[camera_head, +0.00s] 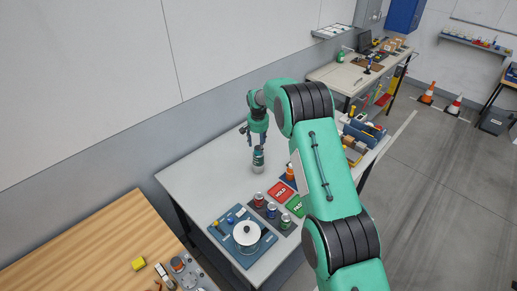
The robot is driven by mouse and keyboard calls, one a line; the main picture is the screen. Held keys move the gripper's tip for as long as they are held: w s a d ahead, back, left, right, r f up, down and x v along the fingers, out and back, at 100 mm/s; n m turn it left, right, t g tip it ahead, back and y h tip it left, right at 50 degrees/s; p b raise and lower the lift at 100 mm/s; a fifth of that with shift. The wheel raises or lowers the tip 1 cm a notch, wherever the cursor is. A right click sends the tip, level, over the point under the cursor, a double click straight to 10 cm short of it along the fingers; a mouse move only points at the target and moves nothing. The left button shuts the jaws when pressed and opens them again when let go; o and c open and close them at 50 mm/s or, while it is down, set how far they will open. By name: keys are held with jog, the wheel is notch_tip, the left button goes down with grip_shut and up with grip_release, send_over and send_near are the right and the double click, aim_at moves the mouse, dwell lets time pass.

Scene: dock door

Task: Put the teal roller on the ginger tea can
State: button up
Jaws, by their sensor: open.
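My gripper (259,148) is open over the grey table, with its fingers pointing down. A small upright cylinder, grey with a darker, greenish upper part (258,161), stands directly below the fingers; it may include the teal roller, but it is too small to tell. I cannot tell whether the fingers touch it. Several small cans stand on a dark mat towards the front: one with a red side (258,200), one in the middle (271,210) and a green one (285,221). Their labels are unreadable, so I cannot tell which is ginger tea.
A red HOLD mat (281,191) and a green mat (296,207) lie beside the cans. An orange item (290,172) stands behind them, partly near my arm. The table's left side is clear.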

aim_at(258, 150)
notch_tip(258, 150, up, 8)
jog(key=s, duration=0.1)
jog(key=shift+b, duration=0.45)
jog(key=shift+r, duration=0.15)
dwell(0.5)
